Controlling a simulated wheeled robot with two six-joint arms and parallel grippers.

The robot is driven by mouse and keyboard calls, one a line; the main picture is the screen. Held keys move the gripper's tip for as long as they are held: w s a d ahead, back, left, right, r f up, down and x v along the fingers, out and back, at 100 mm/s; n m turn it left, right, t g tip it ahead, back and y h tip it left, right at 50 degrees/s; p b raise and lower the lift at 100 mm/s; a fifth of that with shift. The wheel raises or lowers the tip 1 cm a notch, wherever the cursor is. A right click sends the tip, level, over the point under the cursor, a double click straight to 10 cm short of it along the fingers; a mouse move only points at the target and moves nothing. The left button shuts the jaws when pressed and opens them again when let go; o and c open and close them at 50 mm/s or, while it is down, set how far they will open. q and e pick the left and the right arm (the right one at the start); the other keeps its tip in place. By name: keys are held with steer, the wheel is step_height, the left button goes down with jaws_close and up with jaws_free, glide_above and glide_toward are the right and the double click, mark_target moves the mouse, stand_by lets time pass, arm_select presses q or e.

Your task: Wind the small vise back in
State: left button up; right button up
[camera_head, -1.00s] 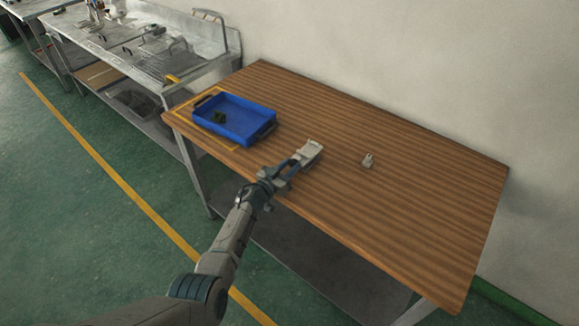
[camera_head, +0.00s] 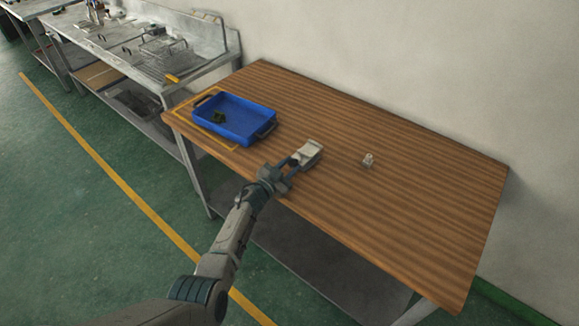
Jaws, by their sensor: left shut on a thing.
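My left gripper (camera_head: 292,164) reaches in from the front and is shut on the near end of the vise. The fingers hide that end, so I cannot make out its handle or how far its jaws stand apart. My right gripper is not in view.
The wooden table (camera_head: 420,200) is clear on its right side. A small pale object (camera_head: 367,160) stands right of the vise. A blue tray (camera_head: 243,104) with a dark lump (camera_head: 218,117) lies at the left. A metal bench (camera_head: 185,62) stands beyond.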

arm_select(q)
steer(key=o, duration=1)
steer(key=p+v, duration=0.1)
steer(key=v, duration=1)
steer(key=shift+f, duration=0.1)
